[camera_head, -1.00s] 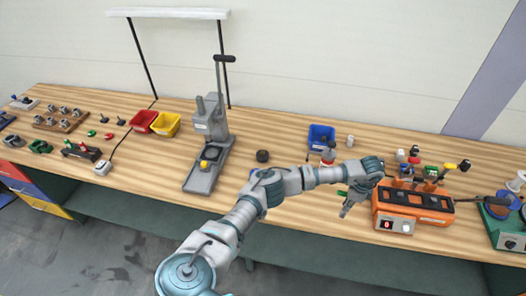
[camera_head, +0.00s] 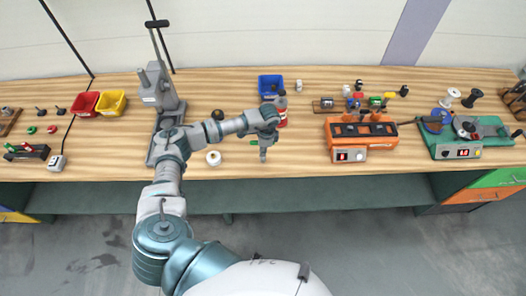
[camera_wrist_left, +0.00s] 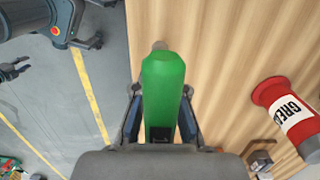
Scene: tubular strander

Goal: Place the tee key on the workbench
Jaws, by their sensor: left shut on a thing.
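My left gripper (camera_head: 263,154) hangs over the front part of the workbench (camera_head: 330,178). In the left wrist view its fingers (camera_wrist_left: 160,118) are shut on a green piece (camera_wrist_left: 163,88) with a small grey tip, which I take to be the tee key. Its full shape is hidden. In the head view only a little green of the tee key (camera_head: 254,142) shows beside the gripper. Wood lies beneath it; I cannot tell whether it touches. My right gripper is not in the head view; a dark claw-like part at the wrist view's left edge is unclear.
A red grease can (camera_wrist_left: 287,112) stands near the gripper, also in the head view (camera_head: 281,108). A white roll (camera_head: 213,158) lies to the left, an orange heater box (camera_head: 361,137) to the right. Bare wood lies between. A blue bin (camera_head: 270,86) stands behind.

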